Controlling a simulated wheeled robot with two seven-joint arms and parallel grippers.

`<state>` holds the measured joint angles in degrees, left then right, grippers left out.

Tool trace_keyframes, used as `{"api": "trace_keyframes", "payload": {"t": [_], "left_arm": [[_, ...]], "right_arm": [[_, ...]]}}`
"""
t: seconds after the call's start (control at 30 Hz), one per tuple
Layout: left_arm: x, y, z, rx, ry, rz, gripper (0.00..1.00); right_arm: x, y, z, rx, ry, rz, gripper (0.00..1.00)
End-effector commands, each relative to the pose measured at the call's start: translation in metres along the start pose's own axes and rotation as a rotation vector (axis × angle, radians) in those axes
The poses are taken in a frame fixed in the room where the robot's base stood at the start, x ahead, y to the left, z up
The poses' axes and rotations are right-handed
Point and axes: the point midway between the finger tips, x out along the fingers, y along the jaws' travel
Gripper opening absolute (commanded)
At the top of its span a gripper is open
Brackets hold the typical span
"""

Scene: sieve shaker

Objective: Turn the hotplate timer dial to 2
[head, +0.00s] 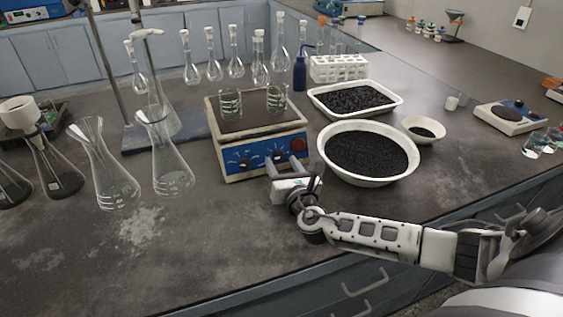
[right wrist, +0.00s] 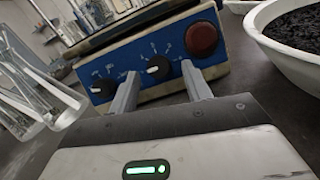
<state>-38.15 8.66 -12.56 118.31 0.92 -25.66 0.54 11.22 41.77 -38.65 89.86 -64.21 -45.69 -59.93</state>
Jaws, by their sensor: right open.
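The hotplate (head: 228,172) has a blue front panel with two black dials and a red round knob or button (right wrist: 201,39). The left dial (right wrist: 102,88) and the right dial (right wrist: 158,67) each have a white pointer mark, roughly leftward in the right wrist view. The printed scales are too small to read, so I cannot tell which is the timer. My right gripper (right wrist: 161,84) is open and empty, aimed at the panel. In the right wrist view the right dial appears between its fingers, beyond the tips. In the head view the gripper (head: 284,168) is just before the panel.
Two glass beakers (head: 231,104) stand on the hotplate. A white bowl of black grains (head: 331,166) sits close to the gripper's right, with a white tray (head: 393,98) behind it. Glass flasks (head: 172,178) stand at left. The front bench is mostly clear.

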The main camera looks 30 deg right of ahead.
Motion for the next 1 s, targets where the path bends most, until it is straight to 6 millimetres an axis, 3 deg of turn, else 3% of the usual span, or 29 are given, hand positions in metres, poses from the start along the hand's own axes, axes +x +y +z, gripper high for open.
{"api": "trace_keyframes", "payload": {"t": [0.13, 0.43, 0.47, 0.6, 0.63, 1.0], "left_arm": [[0.0008, -0.0002, -0.0007, 0.000, 0.002, 0.000, 0.36], [0.0008, 0.0000, -0.0009, -0.001, 0.003, 0.001, 0.36], [0.0008, 0.0000, -0.0009, -0.001, 0.003, 0.001, 0.36], [0.0008, 0.0000, -0.0010, -0.001, 0.003, 0.001, 0.36], [0.0008, 0.0000, -0.0010, -0.001, 0.003, 0.001, 0.36], [0.0012, 0.0000, -0.0007, -0.001, 0.004, 0.001, 0.36]], "right_arm": [[0.0111, 0.0003, 0.0002, 0.001, 0.000, 0.000, 0.49], [0.0131, 0.0001, -0.0002, 0.001, 0.001, 0.000, 0.49], [0.0131, 0.0001, -0.0002, 0.001, 0.001, 0.000, 0.46], [0.0130, 0.0000, -0.0001, 0.001, 0.001, 0.000, 0.07], [0.0130, 0.0000, 0.0000, 0.001, 0.000, 0.000, 0.04], [0.0130, 0.0009, 0.0000, 0.046, -0.002, -0.018, 0.04]]}}
